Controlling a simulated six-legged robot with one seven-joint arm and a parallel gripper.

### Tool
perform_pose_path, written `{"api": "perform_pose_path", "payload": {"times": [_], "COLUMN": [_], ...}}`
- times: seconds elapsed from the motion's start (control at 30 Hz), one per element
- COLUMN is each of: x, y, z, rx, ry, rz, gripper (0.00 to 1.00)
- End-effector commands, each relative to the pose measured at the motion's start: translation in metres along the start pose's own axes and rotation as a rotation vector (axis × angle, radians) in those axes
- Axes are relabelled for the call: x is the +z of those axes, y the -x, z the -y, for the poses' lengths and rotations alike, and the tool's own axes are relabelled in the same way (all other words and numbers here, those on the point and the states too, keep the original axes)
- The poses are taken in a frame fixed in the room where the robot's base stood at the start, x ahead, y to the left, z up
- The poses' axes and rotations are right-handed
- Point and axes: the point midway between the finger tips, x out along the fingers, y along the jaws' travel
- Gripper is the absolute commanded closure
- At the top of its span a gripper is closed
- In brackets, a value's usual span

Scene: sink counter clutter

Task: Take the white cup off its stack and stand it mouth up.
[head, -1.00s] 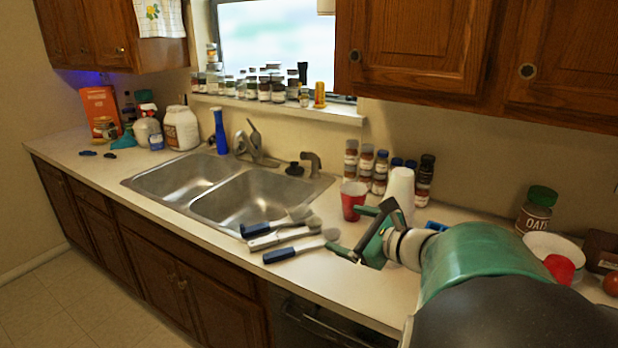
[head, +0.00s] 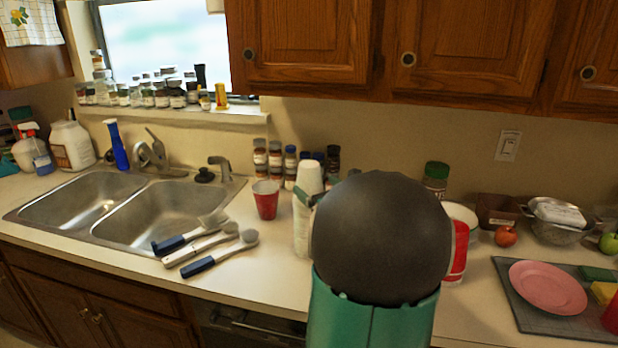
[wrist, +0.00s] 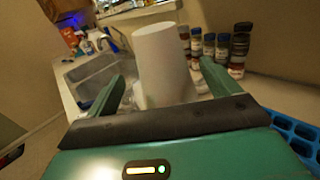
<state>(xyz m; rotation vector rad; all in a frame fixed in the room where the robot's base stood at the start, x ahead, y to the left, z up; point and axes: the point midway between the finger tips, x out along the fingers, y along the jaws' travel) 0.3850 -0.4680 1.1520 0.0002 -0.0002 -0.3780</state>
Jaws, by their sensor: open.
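A tall stack of white cups (head: 304,212) stands mouth down on the counter, right of the sink and the red cup. My arm covers part of its right side in the head view. In the wrist view the upper white cup (wrist: 160,52) stands upright with its narrow base up. My gripper (wrist: 163,80) is open, with one green finger on each side of the cup and visible gaps to it. In the head view my arm hides most of the gripper; a bit of green finger shows across the stack.
A red cup (head: 266,200) and several spice jars (head: 275,160) stand close to the stack. Brushes (head: 210,245) lie left, by the sink (head: 150,210). A blue rack (wrist: 298,135) shows at right in the wrist view. A grey mat (head: 505,290) bears a pink plate (head: 548,286).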

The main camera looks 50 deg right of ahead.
Motion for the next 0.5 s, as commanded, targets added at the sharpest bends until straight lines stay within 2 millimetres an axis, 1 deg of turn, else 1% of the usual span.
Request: {"api": "perform_pose_path", "payload": {"times": [0.2,0.3,0.4,0.5], "x": [0.005,0.004,0.004,0.005], "y": [-0.032,-0.044,-0.049,-0.049], "z": [0.003,0.002,0.002,0.002], "rx": [0.0,0.0,-0.001,-0.001], "ry": [0.0,0.0,0.0,0.0], "rz": [0.001,0.0,0.0,0.0], "gripper": [0.12,0.12,0.12,0.12]}}
